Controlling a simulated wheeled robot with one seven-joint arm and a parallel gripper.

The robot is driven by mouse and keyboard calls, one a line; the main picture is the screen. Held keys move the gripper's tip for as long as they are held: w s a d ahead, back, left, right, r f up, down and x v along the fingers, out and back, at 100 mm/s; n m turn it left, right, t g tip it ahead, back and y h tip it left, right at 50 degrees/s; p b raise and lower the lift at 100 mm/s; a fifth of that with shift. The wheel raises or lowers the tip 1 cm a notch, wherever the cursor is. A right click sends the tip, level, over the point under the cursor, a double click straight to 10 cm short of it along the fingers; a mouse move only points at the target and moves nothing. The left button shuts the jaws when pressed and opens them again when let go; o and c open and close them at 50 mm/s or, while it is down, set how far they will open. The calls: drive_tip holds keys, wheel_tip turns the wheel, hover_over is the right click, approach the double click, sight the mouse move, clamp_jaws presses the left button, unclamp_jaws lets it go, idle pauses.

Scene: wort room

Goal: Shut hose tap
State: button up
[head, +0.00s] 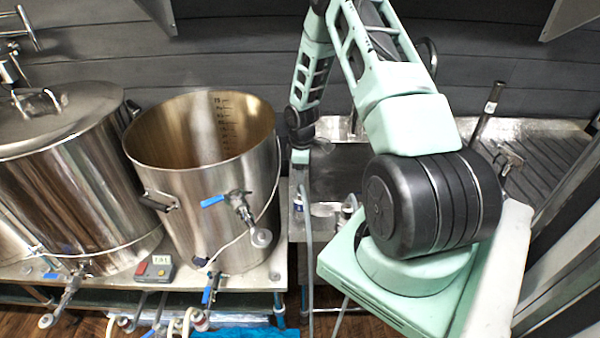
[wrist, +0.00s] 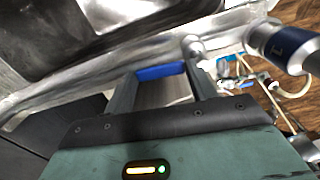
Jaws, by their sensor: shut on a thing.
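In the wrist view a blue tap lever (wrist: 160,72) lies crosswise between the fingertips of my gripper (wrist: 162,75). The gripper is shut on this lever, with a finger at each end of it. A rounded metal fitting (wrist: 194,46) shows just beyond the right finger; I cannot tell whether it belongs to the same tap. In the head view my arm reaches down behind the bench's right part, and the fingers and the held lever cannot be made out there.
An open steel kettle (head: 205,150) with a blue-handled tap (head: 236,203) stands left of my arm. A lidded kettle (head: 75,170) stands further left. A sink (head: 340,172) lies behind my arm. A metal cylinder with a blue band (wrist: 283,46) is close right in the wrist view.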

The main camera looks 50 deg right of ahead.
drive_tip(key=m, duration=0.1)
drive_tip(key=s+m+b, duration=0.1)
drive_tip(key=m, duration=0.1)
drive_tip(key=shift+s+d, duration=0.15)
drive_tip(key=shift+d, duration=0.25)
drive_tip(key=shift+s+a+m+b, duration=0.25)
drive_tip(key=shift+s+m+b, duration=0.6)
drive_tip(key=shift+m, duration=1.5)
drive_tip(key=shift+s+a+m+b, duration=0.3)
drive_tip(key=shift+s+m+b, duration=0.5)
drive_tip(key=shift+m, duration=1.5)
drive_tip(key=shift+s+a+m+b, duration=0.25)
drive_tip(key=shift+s+m+b, duration=0.55)
drive_tip(key=shift+m, duration=1.55)
drive_tip(key=shift+s, duration=0.25)
drive_tip(key=o, duration=1.4)
wheel_tip(320, 180, up, 18)
drive_tip(key=b, duration=0.1)
drive_tip(key=shift+f+b, duration=0.2)
drive_tip(key=shift+b, duration=0.2)
